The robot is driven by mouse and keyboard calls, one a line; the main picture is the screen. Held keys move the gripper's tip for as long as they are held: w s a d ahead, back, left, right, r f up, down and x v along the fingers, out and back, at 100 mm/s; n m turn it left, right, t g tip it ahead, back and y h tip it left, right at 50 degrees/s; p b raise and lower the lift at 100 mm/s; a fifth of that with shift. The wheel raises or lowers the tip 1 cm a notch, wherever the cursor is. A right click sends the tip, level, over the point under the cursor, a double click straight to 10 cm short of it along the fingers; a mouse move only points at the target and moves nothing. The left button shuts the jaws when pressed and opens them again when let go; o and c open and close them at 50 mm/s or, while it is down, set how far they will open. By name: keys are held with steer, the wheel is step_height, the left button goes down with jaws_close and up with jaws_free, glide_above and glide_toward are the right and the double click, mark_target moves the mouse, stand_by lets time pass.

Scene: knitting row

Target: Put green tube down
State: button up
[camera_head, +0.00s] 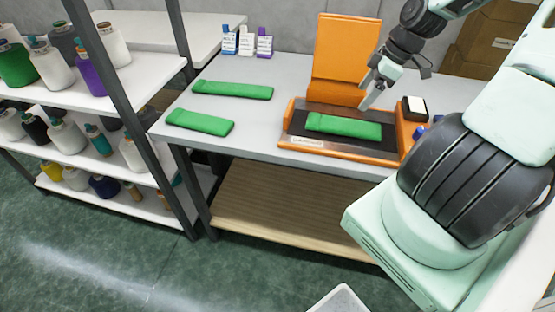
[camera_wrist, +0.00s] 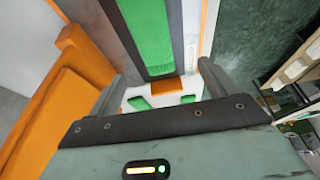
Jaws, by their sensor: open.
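Three flat green fabric tubes show in the head view. One green tube (camera_head: 343,126) lies on the dark bed of the orange device (camera_head: 345,50); it also shows in the wrist view (camera_wrist: 148,35). A second green tube (camera_head: 232,90) lies on the grey table at the back left, and a third green tube (camera_head: 200,122) lies nearer the front left edge. My gripper (camera_head: 368,100) is open and empty, pointing down above the back right of the tube on the device. In the wrist view my gripper's fingers (camera_wrist: 160,80) stand apart with nothing between them.
The orange device's upright panel stands close behind my gripper. A small black-and-white box (camera_head: 414,108) sits at its right. Small labelled bottles (camera_head: 246,42) stand at the table's back. A shelf (camera_head: 150,70) with yarn cones stands left. Bare table (camera_head: 255,125) lies between tubes and device.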

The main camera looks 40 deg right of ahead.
steer(key=a+r+g+h, duration=0.15)
steer(key=a+g, duration=0.25)
steer(key=a, duration=2)
steer(key=s+a+r, duration=0.3)
steer(key=s+a, duration=0.4)
steer(key=a, duration=0.2)
steer(key=s+a+r+t, duration=0.1)
steer(key=s+a+r, duration=0.1)
steer(key=s+a, duration=0.5)
steer(key=shift+a+r+m+h, duration=0.3)
steer(key=shift+a+r+h, duration=0.15)
steer(key=shift+a, duration=0.45)
